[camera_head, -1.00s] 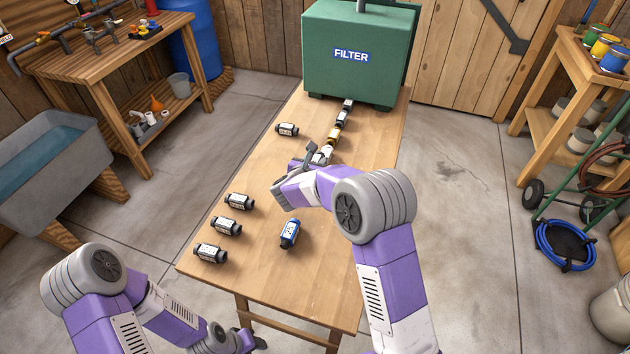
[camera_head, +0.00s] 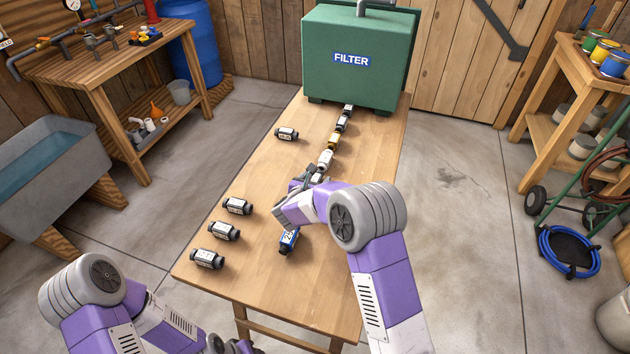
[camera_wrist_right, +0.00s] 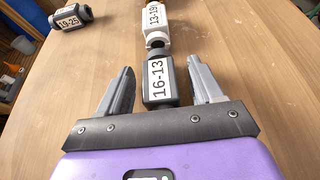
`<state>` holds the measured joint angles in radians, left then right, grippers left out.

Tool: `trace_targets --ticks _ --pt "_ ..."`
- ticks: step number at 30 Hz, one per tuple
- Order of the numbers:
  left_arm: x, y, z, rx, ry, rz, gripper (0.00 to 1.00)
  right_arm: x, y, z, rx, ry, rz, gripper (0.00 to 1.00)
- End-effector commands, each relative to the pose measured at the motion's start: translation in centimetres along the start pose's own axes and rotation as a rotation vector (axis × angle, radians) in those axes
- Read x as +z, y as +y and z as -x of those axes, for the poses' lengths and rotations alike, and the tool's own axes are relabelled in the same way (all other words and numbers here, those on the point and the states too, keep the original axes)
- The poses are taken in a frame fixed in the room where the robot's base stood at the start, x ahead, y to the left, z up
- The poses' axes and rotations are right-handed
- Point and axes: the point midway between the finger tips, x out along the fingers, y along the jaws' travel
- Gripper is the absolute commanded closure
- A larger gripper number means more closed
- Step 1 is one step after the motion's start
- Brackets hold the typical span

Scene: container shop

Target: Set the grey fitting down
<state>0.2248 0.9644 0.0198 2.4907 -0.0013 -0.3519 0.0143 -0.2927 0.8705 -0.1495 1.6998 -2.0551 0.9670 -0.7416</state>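The grey fitting (camera_wrist_right: 160,88), labelled 16-13, lies on the table in the right wrist view. Its far end meets, or nearly meets, the white fitting (camera_wrist_right: 156,22) labelled 13-19; the exact joint is hard to tell. My right gripper (camera_wrist_right: 162,82) is open, with one finger on each side of the grey fitting and a visible gap to both. In the head view the right gripper (camera_head: 310,178) is low over the table at the near end of the row and mostly hides the grey fitting. My left gripper is mostly cut off at the bottom edge.
The row runs from the white fitting (camera_head: 325,160) past a yellow one (camera_head: 333,140) to the green filter box (camera_head: 358,90). A blue fitting (camera_head: 289,241) lies just nearer than my right gripper. Several dark-ended fittings (camera_head: 223,232) lie at left. The table's (camera_head: 245,165) left-middle is bare.

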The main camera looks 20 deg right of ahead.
Motion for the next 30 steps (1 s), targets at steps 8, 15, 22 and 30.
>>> trace_targets --ticks 8,15,22,30 --pt "0.0 0.0 0.1 0.000 0.000 0.000 0.57 0.1 0.0 0.0 0.000 0.000 0.000 0.34" --pt "0.1 0.4 1.0 0.000 0.000 0.000 0.57 0.4 0.1 3.0 0.004 0.000 0.003 0.34" --pt "0.1 0.9 2.3 0.000 0.000 0.000 0.57 0.5 0.1 8.1 0.004 -0.001 0.002 0.34" --pt "0.1 1.1 3.0 0.000 0.000 0.000 0.57 0.3 0.1 11.7 0.001 -0.001 0.000 0.34"
